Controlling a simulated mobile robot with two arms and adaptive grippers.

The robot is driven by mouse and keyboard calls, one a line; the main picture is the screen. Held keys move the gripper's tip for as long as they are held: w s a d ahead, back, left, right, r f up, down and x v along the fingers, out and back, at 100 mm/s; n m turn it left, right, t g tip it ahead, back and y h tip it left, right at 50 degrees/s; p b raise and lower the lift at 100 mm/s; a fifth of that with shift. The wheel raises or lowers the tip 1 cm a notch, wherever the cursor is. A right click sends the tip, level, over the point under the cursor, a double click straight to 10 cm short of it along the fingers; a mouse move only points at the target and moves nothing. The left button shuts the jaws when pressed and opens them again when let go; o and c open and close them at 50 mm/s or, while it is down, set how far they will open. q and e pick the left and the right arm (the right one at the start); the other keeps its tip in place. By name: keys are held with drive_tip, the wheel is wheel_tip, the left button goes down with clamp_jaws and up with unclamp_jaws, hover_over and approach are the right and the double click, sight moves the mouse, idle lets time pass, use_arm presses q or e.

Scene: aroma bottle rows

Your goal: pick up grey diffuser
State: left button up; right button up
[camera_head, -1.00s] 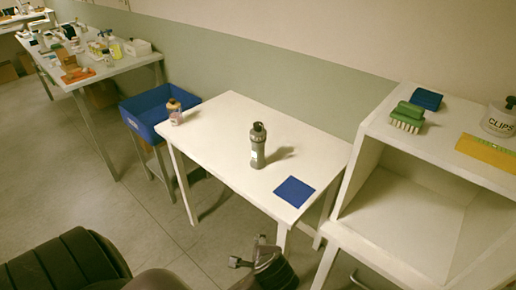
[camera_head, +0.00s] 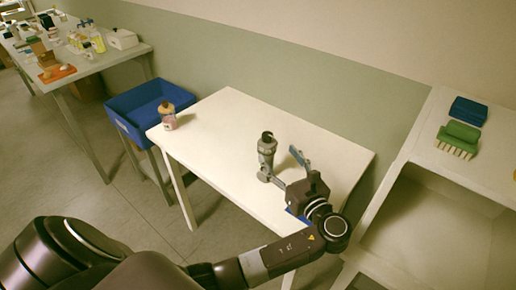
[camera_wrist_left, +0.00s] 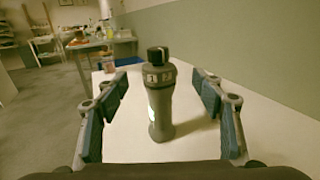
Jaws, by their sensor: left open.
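The grey diffuser (camera_head: 267,150) is a grey bottle with a black cap, standing upright on the white table (camera_head: 222,118). It also shows in the left wrist view (camera_wrist_left: 160,100), between and beyond the two blue-padded fingers. My left gripper (camera_head: 281,167) is open and empty of any held thing, on the right side of the bottle and close to it in the head view. In the left wrist view my left gripper (camera_wrist_left: 160,112) has clear gaps on both sides of the bottle. My right gripper is not in view.
A small pinkish bottle (camera_head: 167,115) stands at the table's left corner. A blue mat (camera_head: 298,216) is mostly hidden under my left arm. A white shelf (camera_head: 425,140) with a green brush (camera_head: 460,138) stands at right. A blue bin (camera_head: 140,100) is at left.

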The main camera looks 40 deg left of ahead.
sight(269, 143)
use_arm(q)
drive_tip(key=shift+w+a+r, duration=0.2)
drive_tip(key=shift+w+a, duration=0.05)
drive_tip(key=shift+a, duration=0.1)
drive_tip(key=shift+w+a+r, duration=0.1)
drive_tip(key=shift+w+a, duration=0.1)
drive_tip(key=shift+a, duration=0.1)
drive_tip(key=p+x, duration=0.1)
drive_tip(key=x, duration=0.1)
drive_tip(key=shift+w+a, duration=0.1)
drive_tip(key=shift+a, duration=0.35)
drive_tip(key=x, duration=0.2)
drive_tip(key=shift+w+a+p, duration=0.1)
drive_tip(key=shift+a+p, duration=0.25)
drive_tip(key=shift+p, duration=0.05)
drive_tip(key=shift+w+a+f, duration=0.2)
drive_tip(key=shift+a, duration=0.05)
drive_tip(key=shift+d, duration=0.1)
drive_tip(key=c, duration=0.4)
clamp_jaws()
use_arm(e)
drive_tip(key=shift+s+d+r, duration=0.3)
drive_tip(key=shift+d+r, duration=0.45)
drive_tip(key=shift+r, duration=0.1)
